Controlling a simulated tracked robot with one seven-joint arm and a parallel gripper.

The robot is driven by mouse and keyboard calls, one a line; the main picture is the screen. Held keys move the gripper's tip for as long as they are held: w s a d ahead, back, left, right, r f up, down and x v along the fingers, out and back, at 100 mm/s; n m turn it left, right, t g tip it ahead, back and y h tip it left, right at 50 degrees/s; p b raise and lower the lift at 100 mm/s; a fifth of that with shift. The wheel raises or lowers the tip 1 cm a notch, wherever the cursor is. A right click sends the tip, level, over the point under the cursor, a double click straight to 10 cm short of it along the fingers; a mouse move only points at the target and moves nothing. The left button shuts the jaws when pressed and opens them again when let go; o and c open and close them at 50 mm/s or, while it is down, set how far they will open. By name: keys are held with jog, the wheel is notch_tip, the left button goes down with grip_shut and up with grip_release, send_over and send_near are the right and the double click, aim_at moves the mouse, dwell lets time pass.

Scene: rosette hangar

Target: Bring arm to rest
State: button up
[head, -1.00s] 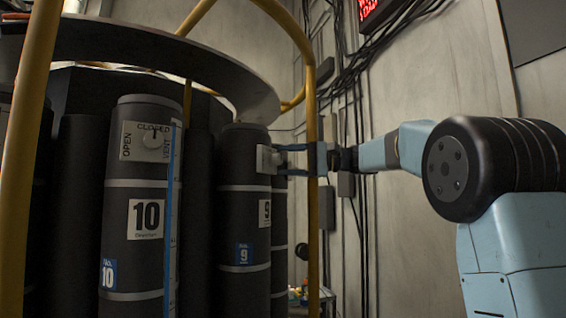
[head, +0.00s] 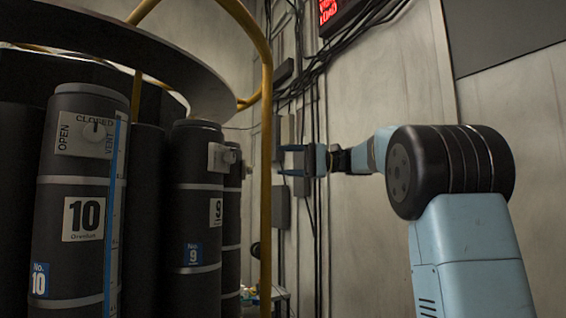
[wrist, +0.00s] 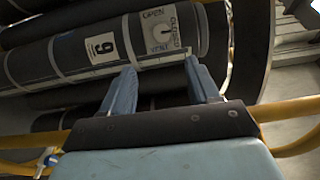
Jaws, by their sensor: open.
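My gripper (head: 290,160) is open and empty in the head view. It points left toward the rack and stands apart from cylinder 9 (head: 196,215), to the right of a yellow rail. My arm reaches left from its dark shoulder joint. In the wrist view my gripper (wrist: 160,88) shows two spread blue fingers, with cylinder 9 (wrist: 75,50) beyond them. Its valve plate (wrist: 160,32) carries a knob and the words OPEN, VENT and CLOSED.
Yellow rail (head: 266,190) stands between the cylinders and my gripper. Cylinder 10 (head: 80,190) is at the left, under a dark round plate (head: 110,55). Cables (head: 318,100) and a red-lit sign (head: 335,12) are on the wall behind.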

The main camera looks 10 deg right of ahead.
jog(key=shift+a, duration=0.1)
dwell(0.3)
jog(key=s+a+f+m+t+h, duration=0.15)
jog(key=s+f+h, duration=0.25)
jog(key=s+f, duration=0.45)
jog(key=s+a+f+m+h, duration=0.1)
jog(key=s+a+f+h, duration=0.1)
jog(key=s+f+h, duration=0.45)
jog(key=s+d+f+n+t+h, duration=0.1)
jog(key=s+d+f+n+h, duration=0.1)
jog(key=s+f, duration=0.7)
jog(key=s+d+f+n+t+h, duration=0.1)
jog(key=s+d+f+h, duration=0.4)
jog(key=f, duration=0.9)
jog(key=s+d+n, duration=0.1)
jog(key=s+d, duration=0.1)
jog(key=s, duration=0.2)
jog(key=shift+s+d, duration=0.15)
